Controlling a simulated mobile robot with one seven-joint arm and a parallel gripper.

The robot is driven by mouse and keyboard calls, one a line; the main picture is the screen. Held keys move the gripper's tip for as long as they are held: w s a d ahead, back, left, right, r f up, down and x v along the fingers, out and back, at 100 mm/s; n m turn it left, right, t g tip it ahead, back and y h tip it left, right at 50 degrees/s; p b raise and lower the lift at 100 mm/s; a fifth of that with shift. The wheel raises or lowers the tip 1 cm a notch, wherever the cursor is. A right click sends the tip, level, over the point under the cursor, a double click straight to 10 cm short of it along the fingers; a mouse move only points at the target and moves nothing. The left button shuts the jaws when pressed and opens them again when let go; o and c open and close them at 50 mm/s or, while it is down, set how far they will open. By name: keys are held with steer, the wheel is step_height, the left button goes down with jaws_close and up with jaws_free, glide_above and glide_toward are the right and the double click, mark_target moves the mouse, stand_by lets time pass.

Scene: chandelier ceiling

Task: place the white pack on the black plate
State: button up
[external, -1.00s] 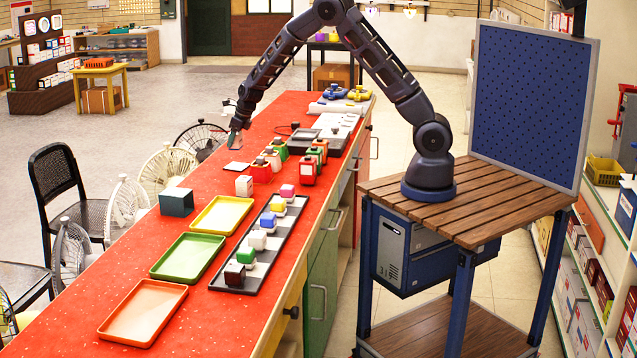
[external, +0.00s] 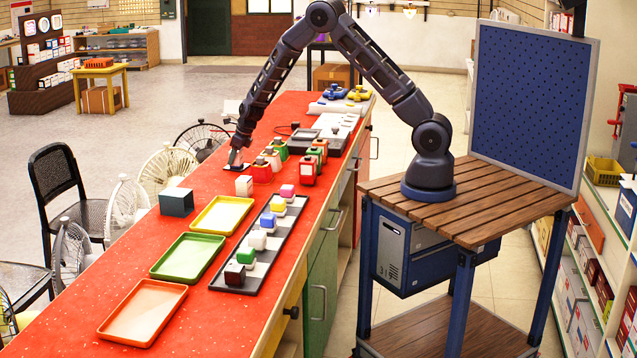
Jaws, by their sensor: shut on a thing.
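A flat white pack (external: 237,167) lies on the red counter, and my gripper (external: 236,161) is down at it, shut on it. The fingertips and the pack's edges are small and partly hidden by the gripper. A dark patch shows around the pack; I cannot tell whether it is shadow or a surface. The clearest black plate-like thing is a long black tray (external: 277,248) nearer the camera, with several coloured and white blocks on it.
Yellow (external: 222,232), green (external: 187,276) and orange (external: 142,330) trays line the counter's near part. Red and green bottles (external: 308,168) stand right of my gripper.

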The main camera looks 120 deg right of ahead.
steer(key=o, duration=1)
steer(key=shift+c, duration=0.2)
steer(key=v, duration=1.2)
steer(key=w+a+r+n+t+y, duration=0.1)
steer(key=w+a+r+n, duration=0.1)
steer(key=a+r+n, duration=0.75)
steer(key=w+a+r+n+y, duration=0.15)
steer(key=a+r+n, duration=0.25)
steer(key=a, duration=1)
steer(key=w+a+r+n+t+y, duration=0.1)
steer(key=w+a+r+n, duration=0.1)
steer(key=a+r+n, duration=0.75)
steer(key=s+a+n, duration=1.1)
steer(key=a, duration=0.3)
steer(key=s+a+r+n, duration=0.1)
steer(key=s+a+n, duration=1)
steer(key=a, duration=0.2)
steer(key=shift+a+g, duration=0.3)
steer(key=shift+a, duration=0.1)
